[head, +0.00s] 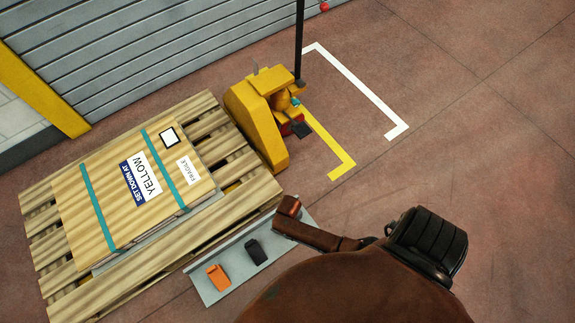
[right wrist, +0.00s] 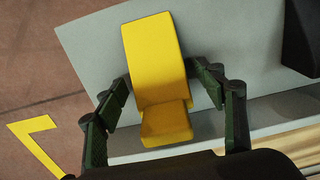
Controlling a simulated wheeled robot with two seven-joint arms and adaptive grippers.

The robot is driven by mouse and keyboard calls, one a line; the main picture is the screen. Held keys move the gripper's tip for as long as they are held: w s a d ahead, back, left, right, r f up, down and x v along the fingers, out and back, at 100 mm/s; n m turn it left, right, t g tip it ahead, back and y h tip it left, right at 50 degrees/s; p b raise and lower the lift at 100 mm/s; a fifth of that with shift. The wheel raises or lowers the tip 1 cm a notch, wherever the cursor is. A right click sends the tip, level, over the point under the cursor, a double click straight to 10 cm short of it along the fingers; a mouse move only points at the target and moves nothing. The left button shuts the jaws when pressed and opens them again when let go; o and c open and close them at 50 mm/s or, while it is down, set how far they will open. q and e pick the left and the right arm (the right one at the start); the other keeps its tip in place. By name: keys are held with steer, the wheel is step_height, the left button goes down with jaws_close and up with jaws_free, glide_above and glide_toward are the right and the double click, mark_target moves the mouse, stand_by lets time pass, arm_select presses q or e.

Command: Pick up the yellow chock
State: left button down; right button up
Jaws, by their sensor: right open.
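The yellow chock (right wrist: 153,60) lies on the grey tray (right wrist: 90,45) in the right wrist view. It has a long sloped face and a smaller step at its lower end. My right gripper (right wrist: 160,80) is open, with one dark finger on each side of the chock. The fingertips are close to its sides; I cannot tell if they touch. In the head view my right arm hides the chock at the upper end of the tray (head: 212,292). My left gripper is not in view.
An orange chock (head: 218,277) and a black chock (head: 256,251) sit on the same tray. A wooden pallet (head: 262,187) with a strapped crate (head: 95,205) stands beside it. A yellow pallet jack (head: 256,122) is behind. The floor at right is clear.

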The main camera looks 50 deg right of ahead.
steer(key=c, duration=1.5)
steer(key=shift+r, duration=0.15)
